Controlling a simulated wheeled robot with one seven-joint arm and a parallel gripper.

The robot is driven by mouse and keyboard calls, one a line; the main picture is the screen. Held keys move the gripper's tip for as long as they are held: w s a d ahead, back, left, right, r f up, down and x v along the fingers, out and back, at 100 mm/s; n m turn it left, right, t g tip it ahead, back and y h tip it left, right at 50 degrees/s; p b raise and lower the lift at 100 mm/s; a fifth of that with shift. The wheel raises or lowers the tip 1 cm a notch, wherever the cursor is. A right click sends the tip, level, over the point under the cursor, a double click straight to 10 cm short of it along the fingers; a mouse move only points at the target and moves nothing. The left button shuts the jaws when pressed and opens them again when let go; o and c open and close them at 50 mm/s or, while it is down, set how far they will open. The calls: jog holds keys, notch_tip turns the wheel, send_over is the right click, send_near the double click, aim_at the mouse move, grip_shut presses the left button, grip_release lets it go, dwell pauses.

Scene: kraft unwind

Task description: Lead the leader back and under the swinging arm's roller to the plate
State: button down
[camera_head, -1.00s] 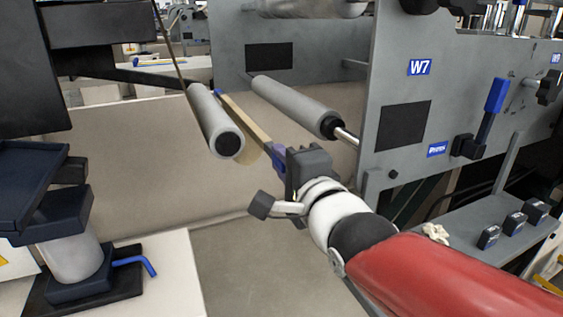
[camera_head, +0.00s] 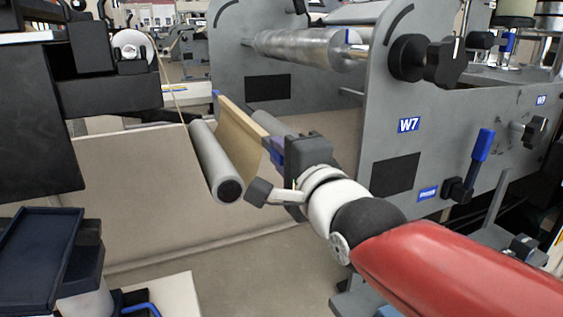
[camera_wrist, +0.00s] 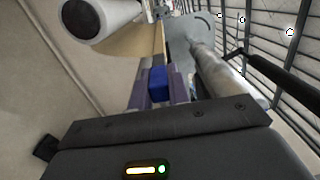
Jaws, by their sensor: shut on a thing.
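The leader is a tan kraft strip (camera_head: 238,132) with a stiff straight edge, running from my gripper back and left to a blue tip (camera_head: 215,94). My gripper (camera_head: 280,154) is shut on its near end, by a blue piece. In the wrist view, the fingers (camera_wrist: 156,92) hold the blue piece (camera_wrist: 158,84), and the kraft (camera_wrist: 128,44) spreads beyond. A grey roller (camera_head: 212,158) with a dark end lies just left of the leader; it also shows in the wrist view (camera_wrist: 98,14). The leader's lower part is hidden behind this roller. I cannot make out which surface is the plate.
A second grey roller (camera_head: 270,121) is mostly hidden behind the leader and gripper. A shiny roller (camera_head: 305,48) spans the frame above. A dark tray stand (camera_head: 50,255) is at lower left. Floor (camera_head: 210,260) below is clear.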

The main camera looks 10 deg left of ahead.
notch_tip(320, 180, up, 28)
jog(key=p, duration=0.9)
dwell(0.7)
jog(key=r, duration=0.3)
jog(key=d+r, duration=0.1)
jog(key=r, duration=0.1)
jog(key=shift+w, duration=0.3)
jog(key=w+d, duration=0.7)
jog(key=d, duration=0.3)
jog(key=w+d, duration=0.8)
jog(key=d, duration=0.3)
jog(key=shift+w, duration=0.15)
dwell(0.6)
